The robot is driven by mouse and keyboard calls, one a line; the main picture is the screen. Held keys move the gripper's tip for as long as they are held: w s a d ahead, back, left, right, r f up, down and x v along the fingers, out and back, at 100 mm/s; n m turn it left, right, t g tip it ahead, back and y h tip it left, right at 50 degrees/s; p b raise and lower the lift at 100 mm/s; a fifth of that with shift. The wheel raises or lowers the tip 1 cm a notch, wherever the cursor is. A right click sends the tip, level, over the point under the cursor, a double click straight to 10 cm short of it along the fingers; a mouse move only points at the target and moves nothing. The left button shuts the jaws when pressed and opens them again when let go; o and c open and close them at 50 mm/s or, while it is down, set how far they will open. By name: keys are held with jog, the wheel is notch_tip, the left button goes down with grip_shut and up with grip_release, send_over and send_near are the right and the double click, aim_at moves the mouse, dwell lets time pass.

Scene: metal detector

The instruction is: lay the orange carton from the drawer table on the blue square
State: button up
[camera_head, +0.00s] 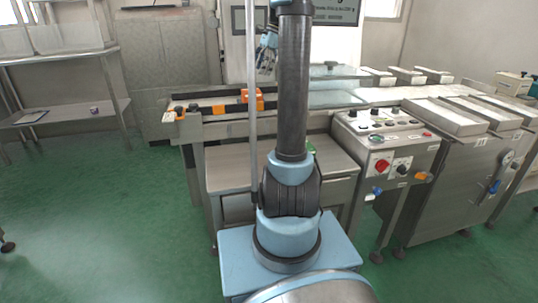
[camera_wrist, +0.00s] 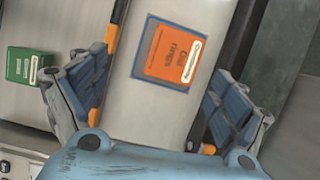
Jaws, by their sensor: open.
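The orange carton (camera_wrist: 168,58) lies flat on the blue square (camera_wrist: 145,40) in the wrist view, label side up. Blue shows along its left and upper edges. My gripper (camera_wrist: 152,108) is open and empty, its two blue-padded fingers wide apart on either side below the carton in the picture. Nothing is between the pads. In the head view my gripper (camera_head: 266,58) is partly hidden by the pole and my arm. I cannot make out the carton on the square there.
A green carton (camera_wrist: 28,66) lies to the left, across an orange and black rail (camera_wrist: 113,28). It shows partly behind my arm on the drawer table (camera_head: 228,170). An orange block (camera_head: 253,98) stands at the conveyor rail. A control panel (camera_head: 390,140) stands to the right.

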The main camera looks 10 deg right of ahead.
jog(key=s+a+f+n+h, duration=0.1)
jog(key=s+a+n, duration=0.1)
jog(key=s, duration=0.5)
jog(key=s+a+f+n, duration=0.1)
jog(key=s+f+n, duration=0.15)
jog(key=s, duration=0.35)
jog(key=s+f+n+h, duration=0.1)
jog(key=s+f+n, duration=0.2)
jog(key=s+f, duration=0.3)
jog(key=s+f+n+t+h, duration=0.1)
jog(key=s+f+n, duration=0.3)
jog(key=s, duration=0.7)
jog(key=s+f+n+t+h, duration=0.1)
jog(key=s+f+n, duration=0.3)
jog(key=s+f, duration=0.4)
jog(key=shift+s+a+n, duration=0.25)
jog(key=shift+s+a, duration=0.05)
jog(key=shift+a, duration=0.1)
jog(key=shift+s+a+f+n, duration=0.35)
jog(key=shift+a+f, duration=0.2)
jog(key=shift+f, duration=0.1)
jog(key=shift+s+f, duration=0.3)
jog(key=shift+f, duration=0.15)
